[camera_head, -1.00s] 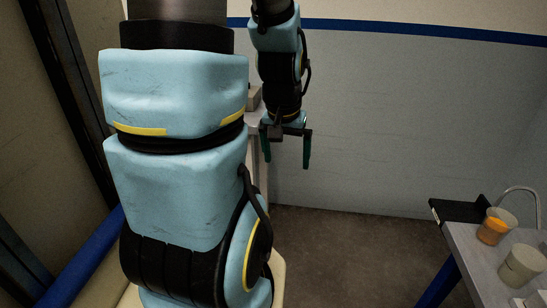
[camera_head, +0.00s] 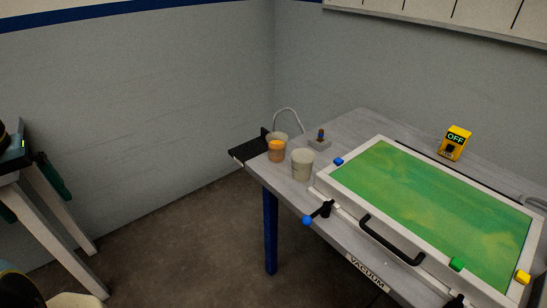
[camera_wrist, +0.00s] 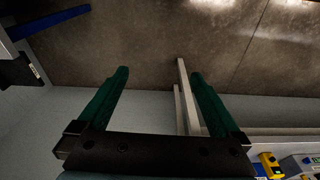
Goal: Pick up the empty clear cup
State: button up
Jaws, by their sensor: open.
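A pale, translucent cup (camera_head: 302,164) stands upright near the left end of the grey table in the head view. I cannot tell whether it is empty. A second clear cup (camera_head: 277,152), with orange in it, stands just behind and left of it. My gripper (camera_wrist: 160,73) is open, with its two green fingers wide apart and no object held between them. In the head view its fingers show at the far left edge, well away from both cups. Neither cup can be made out in the wrist view.
The grey table (camera_head: 350,125) bears a white-framed tray with a green surface (camera_head: 425,205), a black handle (camera_head: 390,240) and a yellow OFF box (camera_head: 455,142). A small switch (camera_head: 320,141) stands behind the cups. A black bracket (camera_head: 250,150) juts out left. Floor (camera_head: 180,250) lies open between.

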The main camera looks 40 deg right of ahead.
aim_at(303, 159)
jog(key=i+j+z, duration=0.1)
jog(key=i+j, duration=0.25)
jog(key=i, duration=0.15)
jog(key=i+j+z, duration=0.1)
jog(key=i+j, duration=0.25)
jog(key=i, duration=0.15)
jog(key=i+l+z, duration=0.1)
jog(key=z, duration=1.65)
jog(key=i+j+z, duration=0.2)
jog(key=i, duration=0.15)
jog(key=l, duration=0.1)
